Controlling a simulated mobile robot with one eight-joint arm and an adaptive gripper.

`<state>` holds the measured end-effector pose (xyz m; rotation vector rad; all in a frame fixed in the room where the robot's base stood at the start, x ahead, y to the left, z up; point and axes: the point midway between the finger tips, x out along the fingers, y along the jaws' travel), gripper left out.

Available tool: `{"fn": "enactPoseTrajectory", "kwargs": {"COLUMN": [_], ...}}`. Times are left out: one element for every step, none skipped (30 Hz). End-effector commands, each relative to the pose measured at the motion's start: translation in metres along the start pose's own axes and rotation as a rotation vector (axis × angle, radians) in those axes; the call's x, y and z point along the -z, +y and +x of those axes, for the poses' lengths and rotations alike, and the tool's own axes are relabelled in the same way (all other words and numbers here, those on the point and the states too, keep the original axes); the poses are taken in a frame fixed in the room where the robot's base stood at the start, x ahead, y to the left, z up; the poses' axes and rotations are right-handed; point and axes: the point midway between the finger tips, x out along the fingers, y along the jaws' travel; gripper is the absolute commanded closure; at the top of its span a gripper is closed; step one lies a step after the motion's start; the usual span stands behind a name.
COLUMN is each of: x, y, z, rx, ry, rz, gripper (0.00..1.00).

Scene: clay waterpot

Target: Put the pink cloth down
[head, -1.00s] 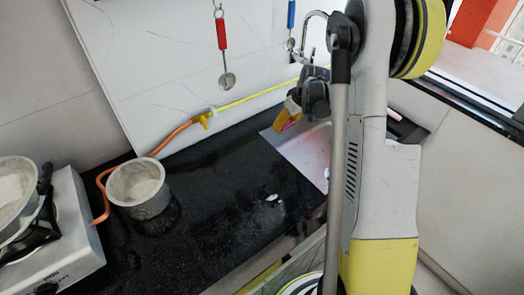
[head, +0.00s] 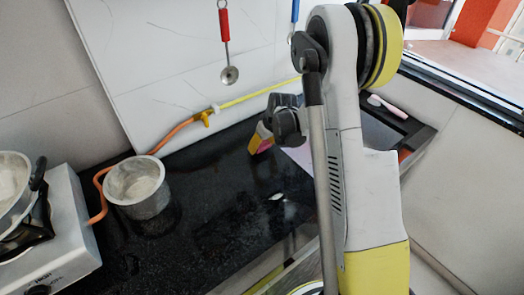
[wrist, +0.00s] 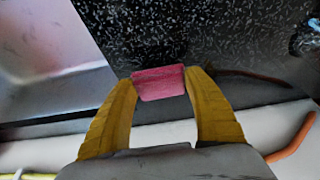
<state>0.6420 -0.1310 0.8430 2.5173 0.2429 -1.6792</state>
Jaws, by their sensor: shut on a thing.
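The pink cloth (wrist: 160,83) is a small folded block between the two yellow fingertips of my gripper (wrist: 162,78) in the wrist view. The fingers press on its two sides. In the head view my gripper (head: 260,138) is over the black counter (head: 215,165), beside the sink's near-left edge, with a bit of pink showing at its fingers. In the wrist view speckled black counter lies beyond the cloth. I cannot tell whether the cloth touches the counter.
The metal sink (wrist: 45,55) is beside the gripper. A metal pot (head: 138,188) stands on the counter at left, next to a white stove (head: 62,240). An orange hose (head: 172,137) runs along the wall. A red-handled ladle (head: 225,40) hangs above. The counter between pot and gripper is clear.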

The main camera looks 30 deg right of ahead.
Motion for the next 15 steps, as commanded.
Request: {"fn": "enactPoseTrajectory", "kwargs": {"x": [-0.005, -0.006, -0.008, -0.009, -0.009, -0.009, -0.009, -0.009, -0.009, -0.008, -0.009, -0.009, -0.009, -0.010, -0.010], "y": [0.000, 0.000, 0.000, 0.000, 0.000, 0.000, 0.000, 0.000, 0.000, 0.000, 0.000, 0.000, 0.000, 0.000, 0.000], "z": [0.012, 0.017, 0.020, 0.022, 0.022, 0.021, 0.021, 0.020, 0.020, 0.020, 0.020, 0.021, 0.022, 0.024, 0.024], "rx": [0.000, 0.000, 0.000, 0.000, 0.000, 0.000, 0.000, 0.000, 0.000, 0.000, 0.000, 0.000, 0.000, 0.000, 0.000], "ry": [0.000, 0.000, 0.000, 0.000, 0.000, 0.000, 0.000, 0.000, 0.000, 0.000, 0.000, 0.000, 0.000, 0.000, 0.000], "rz": [0.000, 0.000, 0.000, 0.000, 0.000, 0.000, 0.000, 0.000, 0.000, 0.000, 0.000, 0.000, 0.000, 0.000, 0.000], "gripper": [0.78, 0.78, 0.78, 0.78, 0.78, 0.78, 0.78, 0.78, 0.78, 0.78, 0.78, 0.78, 0.78, 0.78, 0.36]}}
